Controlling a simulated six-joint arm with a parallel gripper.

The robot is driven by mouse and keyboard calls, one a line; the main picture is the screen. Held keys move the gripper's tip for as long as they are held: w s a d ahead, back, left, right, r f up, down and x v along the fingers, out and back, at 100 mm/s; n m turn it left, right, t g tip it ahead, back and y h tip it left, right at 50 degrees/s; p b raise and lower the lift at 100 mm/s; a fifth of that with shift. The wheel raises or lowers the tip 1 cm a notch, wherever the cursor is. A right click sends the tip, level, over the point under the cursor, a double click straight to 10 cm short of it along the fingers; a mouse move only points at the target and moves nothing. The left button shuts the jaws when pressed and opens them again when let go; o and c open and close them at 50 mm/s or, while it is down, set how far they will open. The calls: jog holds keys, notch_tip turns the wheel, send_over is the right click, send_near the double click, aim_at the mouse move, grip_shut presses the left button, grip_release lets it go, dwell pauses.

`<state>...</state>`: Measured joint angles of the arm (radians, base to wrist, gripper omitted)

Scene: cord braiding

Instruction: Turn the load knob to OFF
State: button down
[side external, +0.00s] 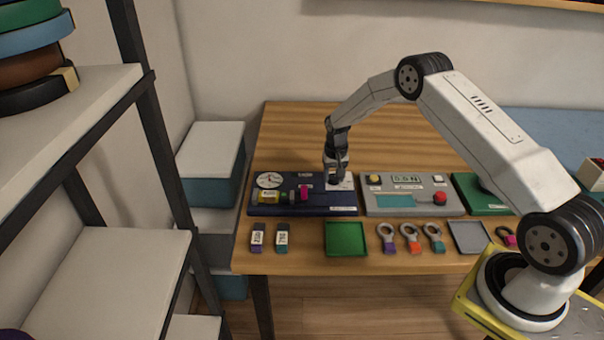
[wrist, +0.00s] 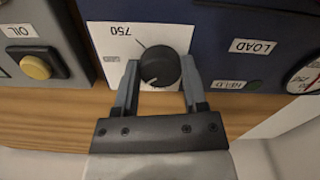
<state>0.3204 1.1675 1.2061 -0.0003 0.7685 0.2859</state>
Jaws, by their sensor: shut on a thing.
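The load knob (wrist: 160,66) is a round black dial on a white plate (wrist: 105,40) in the wrist view. A thin tick on the plate points to the printed 750, which appears upside down. A small pale mark shows on the knob's lower part; its exact pointing is hard to read. My gripper (wrist: 160,72) has one finger on each side of the knob and is shut on it. In the side external view my gripper (side external: 336,178) reaches down onto the right end of the dark blue panel (side external: 320,210) and hides the knob there.
A grey panel (side external: 400,211) with a red button (side external: 440,198) stands close on the right. A green tray (side external: 346,239) and several ring-handled pieces lie in front.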

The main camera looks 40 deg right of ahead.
jog(key=n, duration=0.4)
jog(key=shift+n, duration=0.3)
jog(key=shift+d+n, duration=0.1)
jog(key=shift+n, duration=2.3)
jog(key=shift+c, duration=0.7)
grip_release()
jog(key=shift+r, duration=0.15)
jog(key=shift+r, duration=3.75)
jog(key=shift+r, duration=0.1)
